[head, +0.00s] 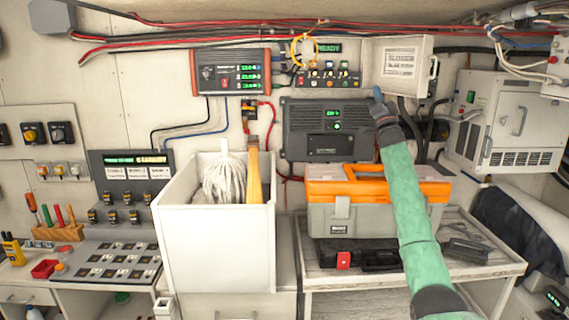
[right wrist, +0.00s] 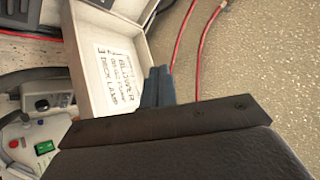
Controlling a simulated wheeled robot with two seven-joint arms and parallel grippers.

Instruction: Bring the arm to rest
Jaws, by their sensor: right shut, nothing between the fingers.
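My right arm, in a green sleeve, reaches up from the lower right in the head view. Its gripper (head: 378,95) is shut and empty, in front of the wall just below the panel's open white cover (head: 420,68). The switch panel (head: 329,76), with coloured buttons and a green READY display, is left of the cover. My left gripper is not in view.
An orange and grey toolbox (head: 345,219) stands on the bench (head: 490,268) behind my forearm. A white bin (head: 217,245) with a mop stands left of it. A dark charger unit (head: 318,130) is on the wall. Cables run along the top; a white cabinet (head: 505,120) is at right.

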